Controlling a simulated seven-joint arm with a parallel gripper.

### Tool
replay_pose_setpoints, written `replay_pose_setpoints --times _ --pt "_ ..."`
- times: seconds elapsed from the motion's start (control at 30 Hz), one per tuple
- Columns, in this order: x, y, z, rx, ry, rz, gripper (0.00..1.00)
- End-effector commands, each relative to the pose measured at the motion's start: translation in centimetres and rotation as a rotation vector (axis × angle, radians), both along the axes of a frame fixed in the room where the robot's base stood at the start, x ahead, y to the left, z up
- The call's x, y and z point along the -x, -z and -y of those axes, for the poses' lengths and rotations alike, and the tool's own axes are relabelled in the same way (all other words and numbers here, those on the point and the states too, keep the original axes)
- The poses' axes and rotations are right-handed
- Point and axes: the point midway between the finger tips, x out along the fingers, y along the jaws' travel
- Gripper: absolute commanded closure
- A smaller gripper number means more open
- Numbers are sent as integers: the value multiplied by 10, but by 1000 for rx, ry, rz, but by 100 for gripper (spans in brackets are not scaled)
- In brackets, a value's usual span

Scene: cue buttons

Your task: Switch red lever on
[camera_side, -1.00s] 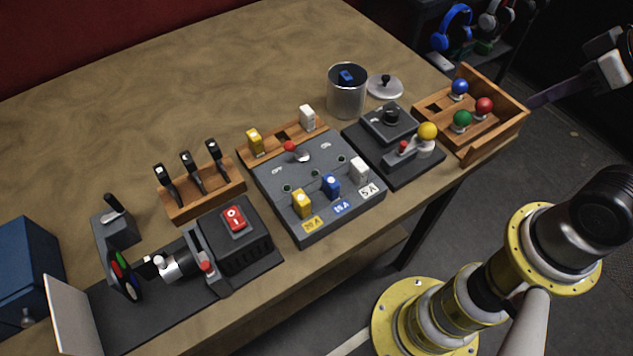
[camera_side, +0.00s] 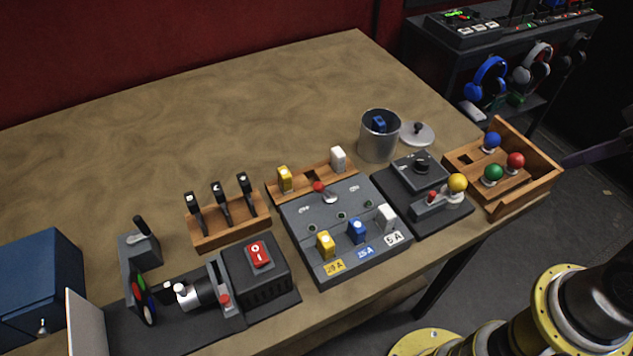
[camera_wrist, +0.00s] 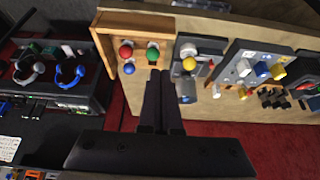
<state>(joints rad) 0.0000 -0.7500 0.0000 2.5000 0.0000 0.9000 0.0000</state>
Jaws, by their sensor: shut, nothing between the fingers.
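A small lever with a red ball tip (camera_side: 319,187) stands at the rear of the grey fuse panel (camera_side: 300,222), where it leans toward the upper left. In the side view a dark finger shape (camera_side: 600,153) enters from the right, beside the wooden tray and well away from the lever. The rest of the hand is outside that view.
A wooden tray (camera_side: 545,187) with colored balls stands at the right. A joystick box (camera_side: 408,190), a metal can (camera_side: 378,143) and its lid (camera_side: 417,134) lie between it and the panel. Black levers (camera_side: 218,208) and a machine with a red switch (camera_side: 260,254) stand left. The back table is clear.

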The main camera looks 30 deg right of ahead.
Motion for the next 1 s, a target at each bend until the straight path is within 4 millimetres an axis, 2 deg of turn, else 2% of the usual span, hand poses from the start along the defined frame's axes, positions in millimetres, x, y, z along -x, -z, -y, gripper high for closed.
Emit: replay_pose_setpoints --times 0.1,0.17,0.27,0.47,0.6,0.7,0.87,1.0 --pt "3 2 0 9 -15 -15 100" --pt "3 -5 1 22 -29 -17 100" --pt "-6 -29 4 48 -51 0 100" --pt "-49 -82 -3 113 -166 -27 100" --pt "-87 -108 -19 152 -266 -60 100" --pt "-114 -121 -34 180 -335 -83 100" --pt "-155 -130 -68 221 -445 -123 100" --pt "-188 -129 -105 258 -543 -159 100"
